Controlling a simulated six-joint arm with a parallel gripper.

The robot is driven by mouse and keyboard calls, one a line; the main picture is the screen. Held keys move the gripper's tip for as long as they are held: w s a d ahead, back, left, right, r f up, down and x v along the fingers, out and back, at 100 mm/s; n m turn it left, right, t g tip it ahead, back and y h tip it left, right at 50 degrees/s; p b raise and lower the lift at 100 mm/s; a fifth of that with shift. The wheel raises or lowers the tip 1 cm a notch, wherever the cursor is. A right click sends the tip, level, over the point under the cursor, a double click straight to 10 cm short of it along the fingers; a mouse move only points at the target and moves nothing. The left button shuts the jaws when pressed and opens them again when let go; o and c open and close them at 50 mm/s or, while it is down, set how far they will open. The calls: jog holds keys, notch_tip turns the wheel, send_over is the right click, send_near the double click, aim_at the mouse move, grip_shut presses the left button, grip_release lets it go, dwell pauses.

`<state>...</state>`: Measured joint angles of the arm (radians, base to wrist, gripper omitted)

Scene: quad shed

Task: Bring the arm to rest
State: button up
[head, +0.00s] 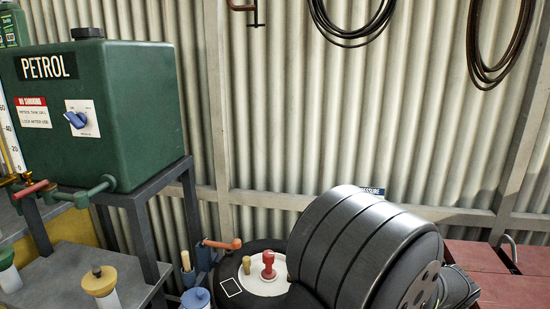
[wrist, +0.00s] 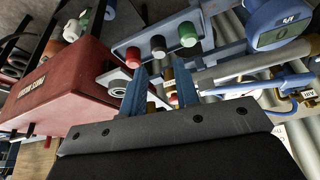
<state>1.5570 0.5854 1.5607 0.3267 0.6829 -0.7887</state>
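My gripper (wrist: 160,88) shows in the wrist view, with two blue fingers standing apart. I see no object clearly held between them; small brass-coloured and white parts show in and around the gap, and I cannot tell how near they are. The fingertips are close, in the picture, to a blue rack (wrist: 205,52) with red, dark and green caps. My gripper does not show in the head view, where a large dark ribbed body covers the lower right.
A green petrol tank (head: 130,100) stands on a grey stand (head: 150,185) at left. A tyre (head: 228,272) bears a white disc with a red knob (head: 268,265). A red box (wrist: 75,88) is left of my fingers, a blue gauge (wrist: 280,28) right. Hoses (head: 350,40) hang on the wall.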

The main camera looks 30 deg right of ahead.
jog(key=x, duration=0.4)
jog(key=shift+d+f, duration=0.1)
jog(key=shift+f, duration=0.25)
jog(key=shift+w+d+f, duration=0.1)
jog(key=shift+d, duration=0.05)
notch_tip(320, 180, up, 4)
jog(key=shift+f, duration=0.1)
jog(key=s+a+r, duration=0.5)
jog(key=s+r, duration=0.2)
jog(key=s, duration=0.3)
jog(key=w+a, duration=0.2)
jog(key=w, duration=0.9)
jog(key=w+a+r, duration=0.1)
jog(key=w+a, duration=0.2)
jog(key=w, duration=0.8)
jog(key=w+a+r, duration=0.1)
jog(key=w+a, duration=0.2)
jog(key=w, duration=0.9)
jog(key=shift+r, duration=0.2)
